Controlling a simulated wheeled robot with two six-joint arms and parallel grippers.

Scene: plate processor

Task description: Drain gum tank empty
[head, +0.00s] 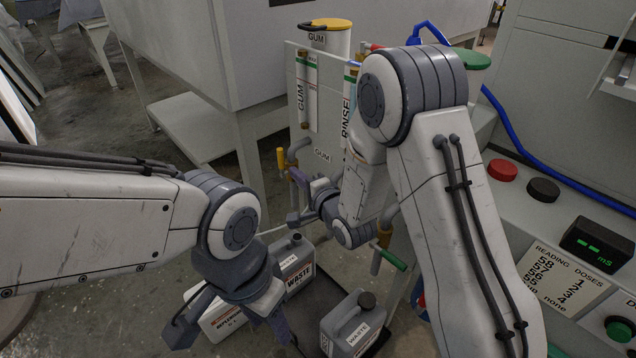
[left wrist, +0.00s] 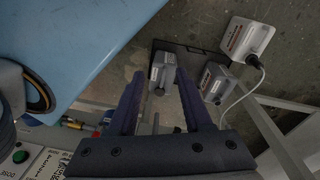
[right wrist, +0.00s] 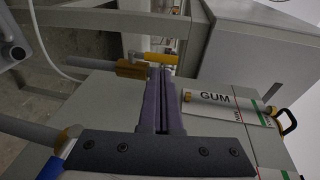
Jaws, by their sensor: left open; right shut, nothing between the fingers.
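A yellow valve handle (head: 281,160) is at the left of the gum panel; in the right wrist view the handle (right wrist: 152,57) lies crosswise at my fingertips. My right gripper (right wrist: 163,72) is shut and empty beside it; I cannot tell whether they touch. My left gripper (head: 235,335) is open and empty above the jugs. A grey waste jug (left wrist: 163,75) appears between its fingers.
Grey waste jugs (head: 355,328) and a white jug (head: 215,318) stand low on the floor area. A green-handled valve (head: 388,257) is near my right forearm. The processor panel (head: 560,215) fills the right side.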

